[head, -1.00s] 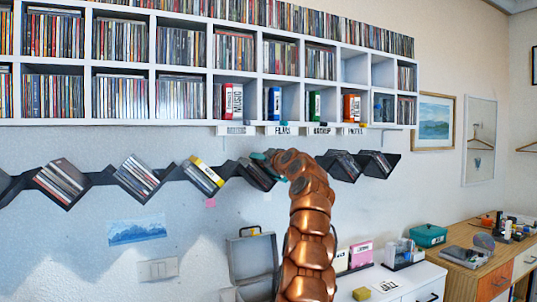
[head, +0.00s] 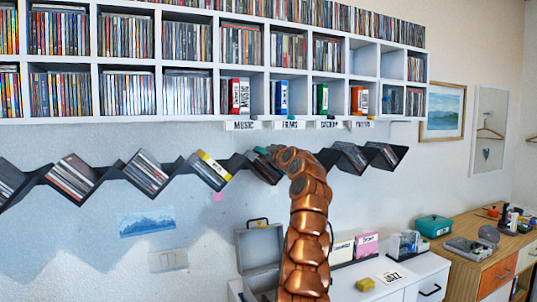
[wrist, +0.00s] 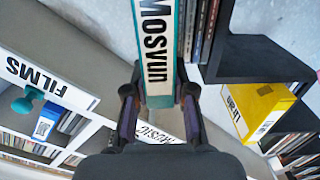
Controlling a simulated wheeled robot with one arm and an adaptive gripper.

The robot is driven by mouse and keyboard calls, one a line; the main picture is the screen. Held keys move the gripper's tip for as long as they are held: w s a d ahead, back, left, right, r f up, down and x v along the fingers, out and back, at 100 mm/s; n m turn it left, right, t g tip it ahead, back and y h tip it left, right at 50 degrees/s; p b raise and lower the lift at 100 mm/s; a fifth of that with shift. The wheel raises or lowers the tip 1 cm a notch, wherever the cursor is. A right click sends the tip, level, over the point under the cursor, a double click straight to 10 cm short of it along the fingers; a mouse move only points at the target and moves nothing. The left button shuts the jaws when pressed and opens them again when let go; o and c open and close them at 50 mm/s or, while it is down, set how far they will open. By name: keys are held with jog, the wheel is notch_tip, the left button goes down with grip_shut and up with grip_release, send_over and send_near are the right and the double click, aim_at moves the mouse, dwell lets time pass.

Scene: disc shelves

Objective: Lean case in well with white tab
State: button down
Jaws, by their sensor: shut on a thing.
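My gripper (wrist: 160,98) is shut on a teal-edged case (wrist: 158,45) with a white spine and dark lettering. In the head view a small teal part of the case (head: 262,150) shows at the black zigzag shelf (head: 232,163), left of my copper arm, which hides most of the gripper. In the wrist view the case is beside several dark cases (wrist: 203,32) standing in a well. I cannot tell whether the case touches the shelf. I cannot make out a white tab on any well; a pink tab (head: 218,197) is on the wall under the yellow case's well.
A yellow case (head: 213,167) leans in the well to the left; it also shows in the wrist view (wrist: 262,108). The white cubby shelf (head: 300,122) with labels hangs above. An open grey box (head: 258,245) and white cabinet (head: 402,290) stand below.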

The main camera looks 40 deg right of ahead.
jog(key=c, duration=0.9)
grip_release()
jog(key=shift+s, duration=0.1)
jog(key=shift+v, duration=0.8)
jog(key=v, duration=1)
jog(key=shift+s+a, duration=0.1)
